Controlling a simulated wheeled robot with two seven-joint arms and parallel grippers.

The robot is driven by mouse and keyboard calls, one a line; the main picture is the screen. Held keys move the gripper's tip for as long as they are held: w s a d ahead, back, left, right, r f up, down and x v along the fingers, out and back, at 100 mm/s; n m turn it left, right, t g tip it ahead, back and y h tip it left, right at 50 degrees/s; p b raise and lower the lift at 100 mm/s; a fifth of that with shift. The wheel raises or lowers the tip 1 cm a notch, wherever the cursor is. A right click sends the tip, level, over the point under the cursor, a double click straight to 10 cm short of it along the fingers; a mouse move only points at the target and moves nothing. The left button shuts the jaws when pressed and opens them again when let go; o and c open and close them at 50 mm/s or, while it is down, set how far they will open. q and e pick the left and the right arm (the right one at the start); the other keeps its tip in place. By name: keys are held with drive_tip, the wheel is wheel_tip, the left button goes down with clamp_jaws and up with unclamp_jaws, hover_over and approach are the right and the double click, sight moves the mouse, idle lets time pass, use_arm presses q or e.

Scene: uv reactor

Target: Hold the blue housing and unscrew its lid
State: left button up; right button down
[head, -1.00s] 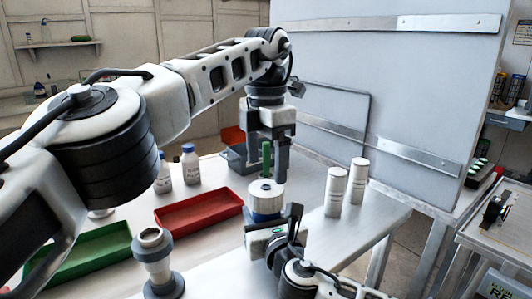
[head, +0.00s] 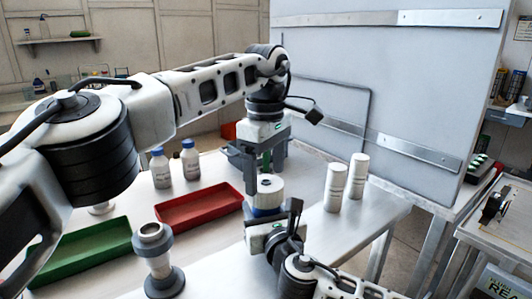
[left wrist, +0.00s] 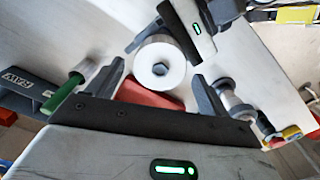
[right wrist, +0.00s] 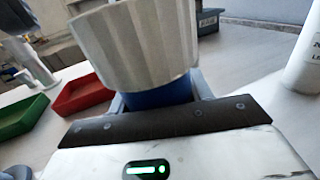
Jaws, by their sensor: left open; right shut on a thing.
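The blue housing (head: 262,212) stands upright in my right gripper (head: 268,226), which is shut on it; the right wrist view shows the blue body (right wrist: 155,97) between the fingers. Its pale, ribbed lid (right wrist: 135,45) sits on top. From above, the left wrist view shows the lid (left wrist: 160,65) as a white disc with a dark hexagon in the middle. My left gripper (head: 266,174) points down over the lid. Its open fingers (left wrist: 158,74) stand on either side of the lid, with gaps showing. I cannot tell how deep the fingertips reach beside it.
A red tray (head: 165,224) and a green tray (head: 125,235) lie left. A grey stand (head: 157,283) is in front, two white bottles (head: 187,170) behind. Two white cylinders (head: 333,205) stand right. A grey bin (left wrist: 30,95) with a green cylinder (left wrist: 62,92) is behind the housing.

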sight(266, 183)
use_arm(q)
drive_tip(key=shift+f, duration=1.9)
